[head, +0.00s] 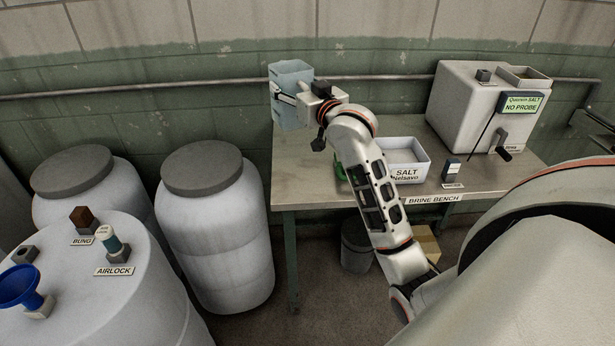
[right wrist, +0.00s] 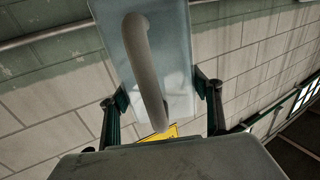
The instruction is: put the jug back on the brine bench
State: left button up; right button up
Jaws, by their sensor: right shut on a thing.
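The jug (head: 290,78) is a pale blue, translucent vessel at the left end of the brine bench (head: 300,190). My right gripper (head: 284,97) is shut on it and holds it roughly upright. In the right wrist view the jug (right wrist: 182,75) fills the space between the two fingers of my right gripper (right wrist: 163,92), with its grey handle facing the camera. The jug's base shows near the bench's back left corner; I cannot tell whether it touches the top. My left gripper is not in view.
A white salt tray (head: 405,170), a small dark-and-white block (head: 450,168) and a salt probe machine (head: 470,105) with a crank stand on the bench. White drums (head: 213,230) stand left of it. A pipe (head: 400,77) runs along the wall behind. The bench's front left is bare.

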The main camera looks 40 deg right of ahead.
notch_tip(320, 180, down, 20)
jog(key=b, duration=0.4)
jog(key=shift+s+d+f+h, duration=0.2)
jog(key=shift+d+h, duration=0.1)
jog(key=shift+d, duration=0.1)
jog(key=shift+f, duration=0.1)
jog(key=o, duration=1.7)
jog(key=shift+f, duration=0.1)
